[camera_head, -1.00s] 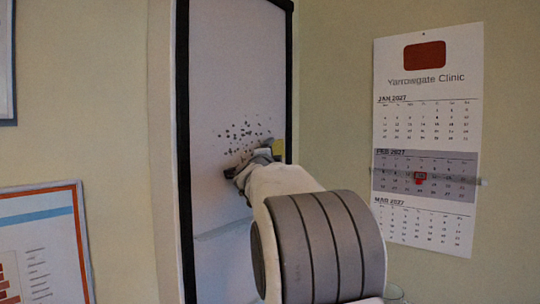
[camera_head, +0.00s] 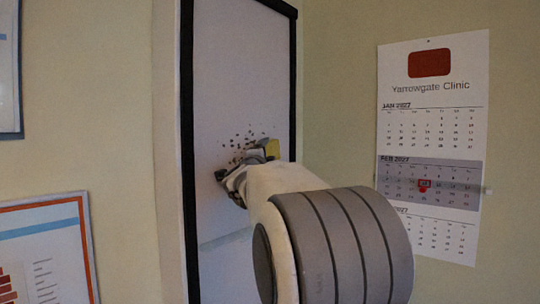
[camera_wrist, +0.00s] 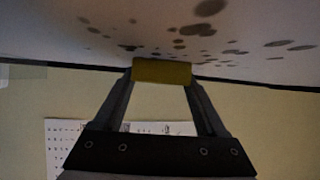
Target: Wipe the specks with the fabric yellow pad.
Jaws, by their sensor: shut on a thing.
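The fabric yellow pad (camera_wrist: 162,72) is held between the two fingers of my gripper (camera_wrist: 162,82) in the wrist view. Its far edge is at the pale board's surface; whether it presses on it I cannot tell. The pad also shows as a small yellow patch (camera_head: 271,149) in the head view, beside my gripper (camera_head: 250,164). The dark specks (camera_head: 238,138) form a cluster on the white, dark-framed board (camera_head: 235,70), just above and left of the pad. In the wrist view, specks (camera_wrist: 195,30) spread beyond the pad. My gripper may hide some lower ones.
A wall calendar (camera_head: 433,120) hangs on the wall to the right of the board. Framed pictures (camera_head: 45,250) hang on the left wall. The board's dark frame (camera_head: 293,90) stands close to the right of the pad. The upper board is clear.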

